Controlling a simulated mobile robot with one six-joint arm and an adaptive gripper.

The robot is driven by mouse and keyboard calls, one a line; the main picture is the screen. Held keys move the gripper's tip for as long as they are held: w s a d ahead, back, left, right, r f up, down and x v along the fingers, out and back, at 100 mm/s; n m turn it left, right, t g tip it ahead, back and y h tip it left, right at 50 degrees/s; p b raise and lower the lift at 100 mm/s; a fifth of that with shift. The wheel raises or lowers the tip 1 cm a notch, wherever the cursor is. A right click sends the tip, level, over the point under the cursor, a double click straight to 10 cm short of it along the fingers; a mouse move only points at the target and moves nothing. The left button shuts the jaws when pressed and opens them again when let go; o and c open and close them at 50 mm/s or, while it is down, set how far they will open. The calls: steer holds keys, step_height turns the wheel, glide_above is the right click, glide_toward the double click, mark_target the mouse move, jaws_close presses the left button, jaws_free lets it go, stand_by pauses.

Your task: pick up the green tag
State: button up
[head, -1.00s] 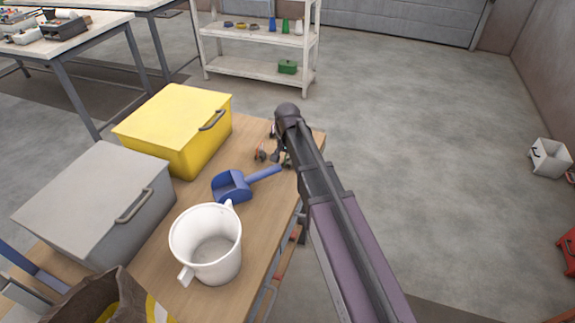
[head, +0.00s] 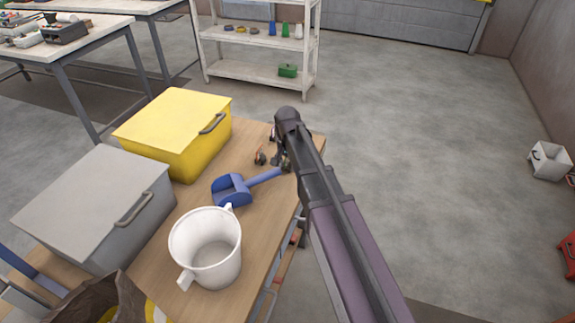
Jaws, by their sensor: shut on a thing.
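My gripper (head: 279,157) is at the far right corner of the wooden bench, just past the blue scoop's handle. It is mostly hidden behind my own arm and wrist. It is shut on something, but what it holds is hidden. I cannot make out a green tag anywhere in the view. A small dark and orange item (head: 260,158) shows just left of the gripper; I cannot tell what it is.
The blue scoop (head: 232,190) lies on the bench (head: 190,208). A white bucket (head: 222,262), a yellow box (head: 172,118) and a grey box (head: 88,205) stand on it. A white shelf (head: 262,69) stands behind. The floor at right is largely clear.

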steer(key=shift+r, duration=0.2)
jaws_close()
step_height(320, 180, up, 10)
steer(key=p, duration=1)
steer(key=shift+f, duration=0.2)
steer(key=shift+r+p, duration=0.45)
steer(key=shift+s+d+f, duration=0.1)
